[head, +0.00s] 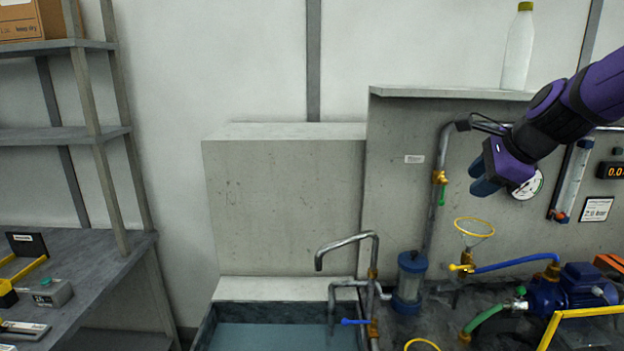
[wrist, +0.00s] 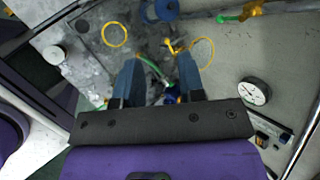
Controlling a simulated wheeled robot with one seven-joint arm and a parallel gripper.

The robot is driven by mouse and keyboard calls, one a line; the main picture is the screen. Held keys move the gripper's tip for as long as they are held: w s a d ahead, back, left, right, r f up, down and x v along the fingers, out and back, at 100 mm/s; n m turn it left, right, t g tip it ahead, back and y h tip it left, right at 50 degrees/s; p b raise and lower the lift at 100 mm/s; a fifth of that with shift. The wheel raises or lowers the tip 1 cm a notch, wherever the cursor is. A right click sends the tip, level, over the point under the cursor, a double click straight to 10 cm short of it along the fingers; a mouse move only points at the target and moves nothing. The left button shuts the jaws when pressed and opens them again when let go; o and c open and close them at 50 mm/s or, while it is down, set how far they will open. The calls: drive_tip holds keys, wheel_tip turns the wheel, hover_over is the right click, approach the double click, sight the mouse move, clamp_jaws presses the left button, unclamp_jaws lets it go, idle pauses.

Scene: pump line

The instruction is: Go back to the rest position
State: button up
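My gripper (head: 480,178) hangs in the air at the right of the head view, in front of the grey panel (head: 400,220) and beside the round gauge (head: 527,186), which it partly covers. My arm comes in from the right edge. In the wrist view my gripper (wrist: 160,66) shows two blue fingers set apart, with nothing held between them. Pipes and fittings lie beyond the fingertips.
A yellow ring (head: 474,228) stands below the gripper, near a blue pump (head: 572,289). A white bottle (head: 517,48) stands on the ledge (head: 450,93) above. A basin (head: 270,336) with a bent tap (head: 348,242) is left of the pipes. Shelves (head: 60,137) stand far left.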

drive_tip(key=s+a+n+g+h, duration=0.1)
drive_tip(key=s+n+h, duration=0.1)
drive_tip(key=s+n, duration=1.7)
drive_tip(key=s, duration=0.5)
drive_tip(key=shift+a+r+n+g+h, duration=0.3)
drive_tip(key=shift+a+r+n+h, duration=0.05)
drive_tip(key=shift+r+n+h, duration=0.05)
drive_tip(key=shift+s, duration=0.1)
